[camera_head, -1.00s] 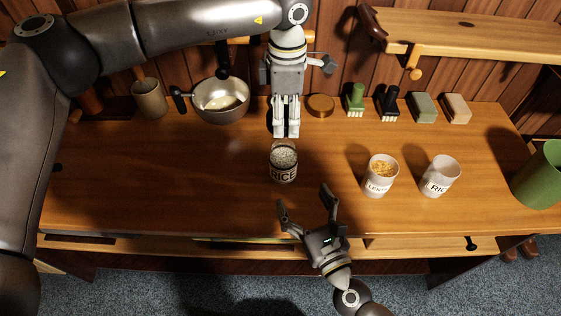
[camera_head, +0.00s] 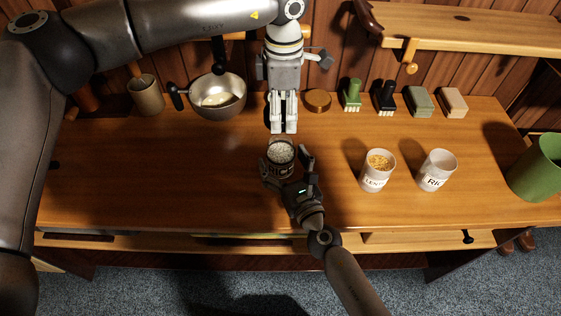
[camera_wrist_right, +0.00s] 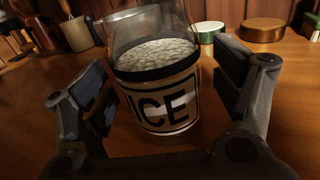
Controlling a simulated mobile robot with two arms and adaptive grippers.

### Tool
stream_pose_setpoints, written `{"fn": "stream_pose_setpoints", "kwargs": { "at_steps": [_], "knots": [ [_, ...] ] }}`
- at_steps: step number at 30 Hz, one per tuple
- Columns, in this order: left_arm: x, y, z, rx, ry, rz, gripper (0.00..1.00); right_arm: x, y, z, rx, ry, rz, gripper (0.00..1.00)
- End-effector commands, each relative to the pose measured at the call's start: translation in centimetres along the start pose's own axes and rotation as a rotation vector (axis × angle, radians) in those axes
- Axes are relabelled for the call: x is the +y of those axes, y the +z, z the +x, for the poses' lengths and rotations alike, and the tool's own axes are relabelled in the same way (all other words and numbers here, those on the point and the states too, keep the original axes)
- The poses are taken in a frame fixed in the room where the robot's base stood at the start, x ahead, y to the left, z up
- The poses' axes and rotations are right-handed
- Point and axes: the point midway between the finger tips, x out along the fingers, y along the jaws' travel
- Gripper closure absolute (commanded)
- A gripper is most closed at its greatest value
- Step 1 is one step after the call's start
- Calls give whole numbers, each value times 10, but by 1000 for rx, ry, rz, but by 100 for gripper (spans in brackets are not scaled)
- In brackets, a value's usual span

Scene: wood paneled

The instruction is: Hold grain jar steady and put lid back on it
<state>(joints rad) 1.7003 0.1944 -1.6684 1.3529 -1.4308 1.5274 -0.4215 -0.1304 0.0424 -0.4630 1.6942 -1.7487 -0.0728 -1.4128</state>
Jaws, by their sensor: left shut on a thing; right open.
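The grain jar (camera_head: 281,152), clear glass with a black and tan RICE label, stands open on the counter with pale grain inside. In the right wrist view the jar (camera_wrist_right: 165,90) is between my right fingers, with gaps on both sides. My right gripper (camera_head: 284,167) is open around it. My left gripper (camera_head: 284,130) points down just behind the jar in the head view, fingers close together. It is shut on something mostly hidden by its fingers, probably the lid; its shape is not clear. A round brown disc (camera_head: 318,99) lies right of my left gripper.
Two white labelled cups (camera_head: 377,171) and (camera_head: 436,171) stand to the right. A metal bowl (camera_head: 218,97) and a mug (camera_head: 146,96) are at the back left. Brushes and blocks line the back right, and a green container (camera_head: 537,168) is at the right edge. The left counter is clear.

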Motion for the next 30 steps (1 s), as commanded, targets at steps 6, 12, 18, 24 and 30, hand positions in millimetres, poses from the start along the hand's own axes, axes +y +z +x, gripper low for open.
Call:
{"fn": "stream_pose_setpoints", "kwargs": {
  "at_steps": [6, 12, 18, 24, 30],
  "knots": [
    [0, 0, 0, 0, 0, 0, 54, 0, 0, 10, 1, 1, 0, 16],
    [0, 0, 0, 0, 0, 0, 54, 0, 0, 10, 1, 1, -1, 16],
    [0, 0, 0, 0, 0, 0, 54, 0, 0, 10, 0, 1, 0, 35],
    [0, 0, 0, 0, 0, 0, 54, 0, 0, 10, 0, 1, 0, 61],
    [0, 0, 0, 0, 0, 0, 54, 0, 0, 10, 0, 1, 0, 84]
  ]
}}
